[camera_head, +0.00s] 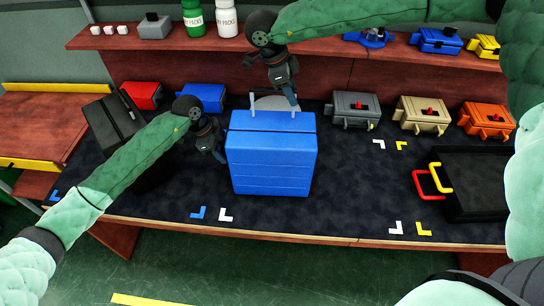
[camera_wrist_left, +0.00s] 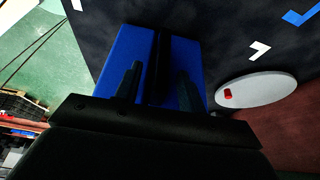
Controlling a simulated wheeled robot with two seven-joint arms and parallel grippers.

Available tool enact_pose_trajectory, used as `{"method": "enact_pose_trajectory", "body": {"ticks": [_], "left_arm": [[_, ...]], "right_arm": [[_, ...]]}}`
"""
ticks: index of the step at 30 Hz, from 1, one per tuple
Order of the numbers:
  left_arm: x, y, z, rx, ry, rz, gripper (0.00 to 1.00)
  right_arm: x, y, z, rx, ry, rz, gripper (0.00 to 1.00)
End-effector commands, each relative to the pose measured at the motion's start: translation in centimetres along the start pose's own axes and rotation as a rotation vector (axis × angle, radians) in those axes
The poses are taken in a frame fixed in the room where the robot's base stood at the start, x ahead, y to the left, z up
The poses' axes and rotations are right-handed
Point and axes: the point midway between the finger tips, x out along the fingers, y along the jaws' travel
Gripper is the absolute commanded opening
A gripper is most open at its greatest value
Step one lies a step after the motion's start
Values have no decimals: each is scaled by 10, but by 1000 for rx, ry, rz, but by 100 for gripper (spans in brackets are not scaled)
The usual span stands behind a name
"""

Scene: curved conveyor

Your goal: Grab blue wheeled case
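The blue wheeled case (camera_head: 270,160) stands on the dark table mat in the middle of the head view, with a pale raised handle (camera_head: 254,106) at its far top edge. My right gripper (camera_head: 289,93) is above the case's far edge, close to the handle; its fingers are too small to read. My left gripper (camera_head: 220,156) is beside the case's left side. In the left wrist view, its two fingers (camera_wrist_left: 158,88) are apart, with the blue case (camera_wrist_left: 125,55) beyond them and nothing visibly clamped.
A black case (camera_head: 112,125) stands left, near my left arm. Red (camera_head: 143,95), grey (camera_head: 354,108), tan (camera_head: 421,114) and orange (camera_head: 486,118) boxes line the back. A black tray (camera_head: 470,205) with red and yellow handles is at right. A white disc (camera_wrist_left: 268,92) lies beside the case. The front strip is clear.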

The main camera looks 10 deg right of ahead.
Motion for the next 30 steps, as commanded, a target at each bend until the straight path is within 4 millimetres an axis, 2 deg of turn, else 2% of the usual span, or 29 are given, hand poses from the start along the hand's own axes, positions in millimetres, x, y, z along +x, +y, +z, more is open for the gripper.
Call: {"method": "enact_pose_trajectory", "body": {"ticks": [6,17,23,24,30], "left_arm": [[18,0,1,-1,-1,1,40],[22,0,1,-1,-1,0,40],[22,0,1,-1,-1,0,3],[22,0,1,-1,-1,0,0],[21,0,0,-1,-1,0,0]], "right_arm": [[18,0,0,0,0,1,40],[21,0,0,0,0,0,40],[21,0,0,0,0,1,3],[21,0,0,0,0,1,0],[21,0,0,0,0,0,0]]}}
